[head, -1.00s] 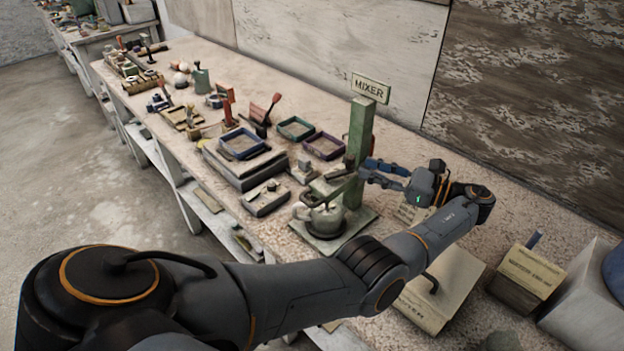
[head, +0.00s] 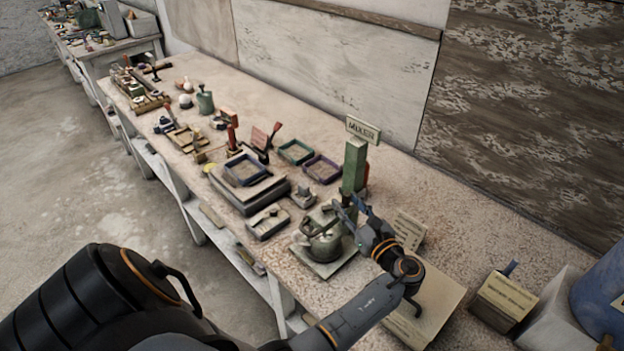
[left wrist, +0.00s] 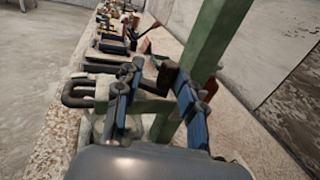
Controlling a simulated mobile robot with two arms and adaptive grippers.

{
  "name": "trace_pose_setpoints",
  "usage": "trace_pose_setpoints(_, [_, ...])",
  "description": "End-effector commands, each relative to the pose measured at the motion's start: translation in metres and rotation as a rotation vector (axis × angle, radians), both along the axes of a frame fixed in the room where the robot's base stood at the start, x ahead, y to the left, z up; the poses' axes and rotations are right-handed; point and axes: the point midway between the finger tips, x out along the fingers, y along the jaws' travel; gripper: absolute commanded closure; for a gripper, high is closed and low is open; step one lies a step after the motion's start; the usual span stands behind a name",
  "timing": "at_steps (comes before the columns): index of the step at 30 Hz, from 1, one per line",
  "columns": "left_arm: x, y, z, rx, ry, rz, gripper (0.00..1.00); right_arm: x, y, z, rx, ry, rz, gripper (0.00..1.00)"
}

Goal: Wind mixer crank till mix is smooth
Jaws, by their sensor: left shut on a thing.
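The mixer has a green post (head: 354,168) with a MIXER sign (head: 362,129) on top and a flat base plate (head: 325,268). A grey-green pot (head: 322,243) sits on the plate beside the post; what is inside it cannot be seen. My left gripper (head: 348,206) is at the mixer, above and right of the pot, shut on the crank's dark handle. In the left wrist view the handle (left wrist: 166,73) shows between the blue fingers (left wrist: 155,88), in front of the green post (left wrist: 212,45). The fingers hide part of the crank. My right gripper is not in view.
Blue (head: 244,170), green (head: 296,152) and purple (head: 322,168) trays stand left of the mixer. A label card (head: 409,230) stands right of it. A lettered box (head: 503,298) and a blue drum (head: 603,290) are at the right. The back strip of the bench is clear.

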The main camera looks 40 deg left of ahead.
Motion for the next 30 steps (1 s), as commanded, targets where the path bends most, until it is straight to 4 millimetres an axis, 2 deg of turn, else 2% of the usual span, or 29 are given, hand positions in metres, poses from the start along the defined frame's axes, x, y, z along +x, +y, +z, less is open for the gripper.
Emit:
trace_pose_setpoints(1, [-0.008,0.003,0.005,0.004,0.008,-0.039,0.7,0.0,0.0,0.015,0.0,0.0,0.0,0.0])
trace_pose_setpoints(12, [-0.031,0.002,0.003,0.007,0.013,-0.468,0.7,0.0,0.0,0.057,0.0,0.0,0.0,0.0])
trace_pose_setpoints(13, [-0.033,0.001,0.002,0.005,0.011,-0.496,0.7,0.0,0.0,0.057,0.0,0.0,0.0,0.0])
trace_pose_setpoints(15, [-0.042,-0.012,-0.006,-0.002,0.005,-0.483,0.7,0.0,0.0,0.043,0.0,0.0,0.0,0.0])
trace_pose_setpoints(30, [-0.115,-0.077,-0.006,-0.003,0.004,-0.486,0.7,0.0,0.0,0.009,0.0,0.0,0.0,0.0])
